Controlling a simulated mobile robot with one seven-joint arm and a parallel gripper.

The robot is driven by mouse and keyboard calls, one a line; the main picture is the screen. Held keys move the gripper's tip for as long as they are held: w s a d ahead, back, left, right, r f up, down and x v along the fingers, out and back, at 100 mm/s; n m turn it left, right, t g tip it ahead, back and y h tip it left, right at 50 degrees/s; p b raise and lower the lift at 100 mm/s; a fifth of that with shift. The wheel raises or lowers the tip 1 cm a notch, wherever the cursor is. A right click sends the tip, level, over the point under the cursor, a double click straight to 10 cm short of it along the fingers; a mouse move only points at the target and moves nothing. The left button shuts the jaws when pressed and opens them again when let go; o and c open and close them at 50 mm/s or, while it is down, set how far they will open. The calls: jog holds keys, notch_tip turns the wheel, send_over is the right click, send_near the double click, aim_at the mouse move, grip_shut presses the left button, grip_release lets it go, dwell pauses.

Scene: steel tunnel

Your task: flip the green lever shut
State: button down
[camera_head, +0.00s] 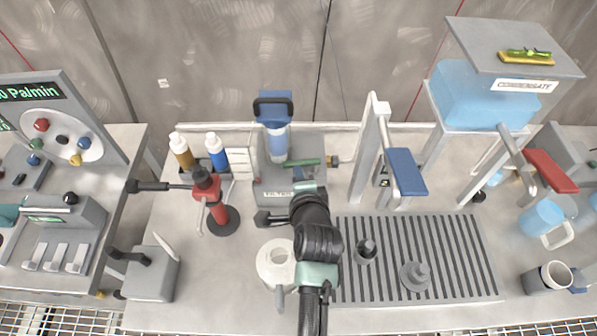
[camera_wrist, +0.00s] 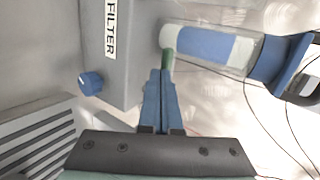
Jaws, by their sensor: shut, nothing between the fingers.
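The green lever (camera_head: 305,162) is a thin bar lying roughly sideways across the filter unit, just right of the clear canister's base. In the wrist view only a short piece of the green lever (camera_wrist: 168,59) shows beside the canister, just beyond my fingertips. My gripper (camera_wrist: 160,73) has its two blue fingers pressed together with nothing between them. The fingertips appear very close to the lever; I cannot tell whether they touch it. In the head view my arm reaches up from the bottom, and its wrist hides the fingers.
The filter unit (camera_head: 271,197) carries the canister with a blue handle (camera_head: 273,106). A blue knob (camera_wrist: 91,82) is on its front. Bottles (camera_head: 217,151) and a red-topped stand (camera_head: 207,186) are to the left. A blue-handled press (camera_head: 406,171) and a slatted drain (camera_head: 455,245) are to the right.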

jog(key=shift+w, duration=0.15)
jog(key=shift+w+a+r+p, duration=0.2)
jog(key=shift+w+a+p, duration=0.1)
jog(key=shift+w+p, duration=0.15)
jog(key=shift+w+a, duration=0.1)
